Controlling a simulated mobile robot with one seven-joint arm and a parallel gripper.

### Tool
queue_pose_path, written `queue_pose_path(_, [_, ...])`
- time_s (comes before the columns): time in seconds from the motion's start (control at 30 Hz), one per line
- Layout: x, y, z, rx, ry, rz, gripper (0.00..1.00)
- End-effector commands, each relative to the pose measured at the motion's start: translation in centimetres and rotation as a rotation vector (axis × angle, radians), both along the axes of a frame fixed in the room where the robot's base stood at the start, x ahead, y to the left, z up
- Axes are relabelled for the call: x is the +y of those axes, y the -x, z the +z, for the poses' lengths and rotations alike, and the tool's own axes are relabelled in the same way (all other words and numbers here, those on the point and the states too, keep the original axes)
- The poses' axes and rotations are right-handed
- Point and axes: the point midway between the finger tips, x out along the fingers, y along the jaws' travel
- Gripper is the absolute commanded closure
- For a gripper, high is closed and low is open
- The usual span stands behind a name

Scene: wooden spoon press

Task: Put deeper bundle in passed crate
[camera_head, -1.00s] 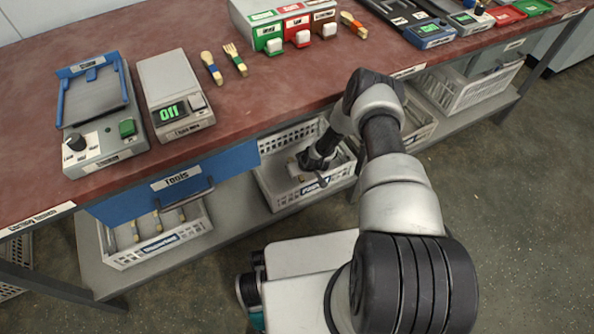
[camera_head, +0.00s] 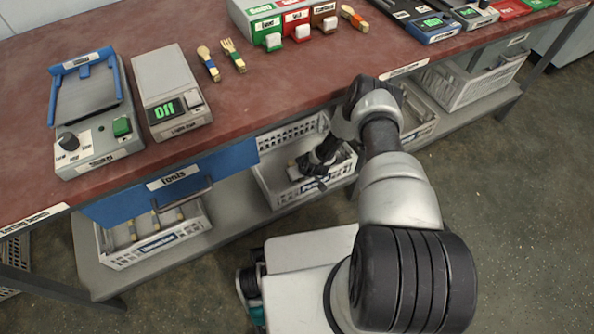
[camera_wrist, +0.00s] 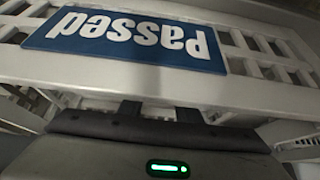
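The passed crate (camera_head: 287,200) is a white slatted basket on the lower shelf. Its blue "Passed" label (camera_wrist: 130,40) is upside down in the wrist view. My gripper (camera_head: 312,172) reaches over the front rim into this crate. In the wrist view, two dark fingers (camera_wrist: 160,112) stand apart, but their tips are hidden by the crate's front wall. I see no bundle between them, and their grip cannot be told. A small beige piece (camera_head: 294,172) shows beside my gripper in the crate. One spoon-and-fork pair (camera_head: 222,60) lies on the bench, and another wooden bundle (camera_head: 353,17) lies farther right.
A second white crate (camera_head: 160,243) with utensils stands at left under the blue Tools drawer (camera_head: 180,187). More white crates (camera_head: 468,85) stand at right. A scale (camera_head: 172,95), a press-like device (camera_head: 90,115) and coloured button boxes (camera_head: 290,22) occupy the red bench (camera_head: 290,85).

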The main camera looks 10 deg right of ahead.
Motion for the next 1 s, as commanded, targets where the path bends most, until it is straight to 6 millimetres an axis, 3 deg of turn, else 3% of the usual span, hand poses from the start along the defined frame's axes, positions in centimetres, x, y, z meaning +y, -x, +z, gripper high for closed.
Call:
queue_pose_path(0.17, [-0.1,0.2,0.8,0.0,0.0,0.0,0.7])
queue_pose_path(0.7, [-1.6,5.0,9.7,0.001,0.0,0.001,0.7])
queue_pose_path(1.0, [-1.9,5.7,10.8,0.0,0.0,0.0,0.7])
